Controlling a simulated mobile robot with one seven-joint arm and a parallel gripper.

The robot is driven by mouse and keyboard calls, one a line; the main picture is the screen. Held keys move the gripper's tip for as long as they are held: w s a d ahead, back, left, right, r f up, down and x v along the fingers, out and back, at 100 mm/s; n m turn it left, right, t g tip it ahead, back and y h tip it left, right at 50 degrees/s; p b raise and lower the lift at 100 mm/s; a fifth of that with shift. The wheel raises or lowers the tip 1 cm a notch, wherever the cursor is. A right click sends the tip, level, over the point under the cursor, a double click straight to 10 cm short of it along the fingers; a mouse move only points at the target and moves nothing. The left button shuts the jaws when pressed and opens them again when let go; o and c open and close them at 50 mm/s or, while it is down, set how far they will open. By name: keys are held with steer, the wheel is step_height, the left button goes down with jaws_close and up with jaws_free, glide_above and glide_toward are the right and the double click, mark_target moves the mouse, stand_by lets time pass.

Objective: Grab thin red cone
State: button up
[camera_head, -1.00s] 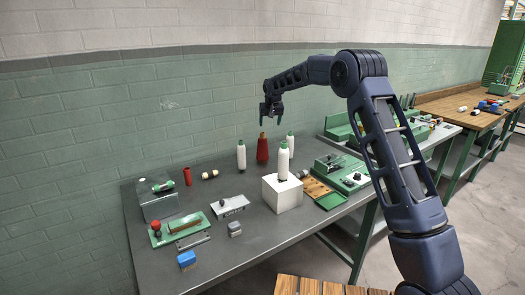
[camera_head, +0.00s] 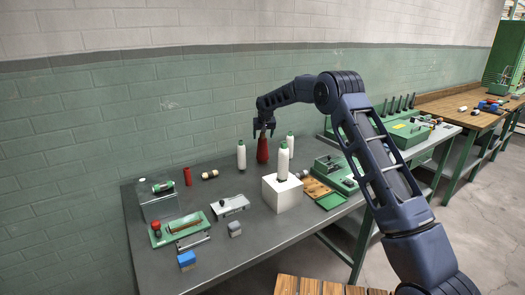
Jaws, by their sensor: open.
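The thin red cone (camera_head: 263,151) stands upright on the grey table, behind the white box and between two white bottles with green caps. Its narrow top is between or just behind the fingers of my gripper (camera_head: 263,134). My gripper points down over the cone, with its fingers apart on either side of the top. Whether the fingers touch the cone is too small to tell.
A white bottle (camera_head: 241,156) stands close left of the cone and another (camera_head: 290,145) close right. A third bottle (camera_head: 283,161) stands on a white box (camera_head: 283,193) in front. A small red cylinder (camera_head: 187,176) is at left.

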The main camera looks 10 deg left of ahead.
mark_target(262, 139)
steer(key=x, duration=0.3)
steer(key=shift+a+f, duration=0.15)
steer(key=shift+f, duration=0.15)
steer(key=shift+c, duration=0.2)
steer(key=c, duration=1.4)
steer(key=shift+r, duration=0.1)
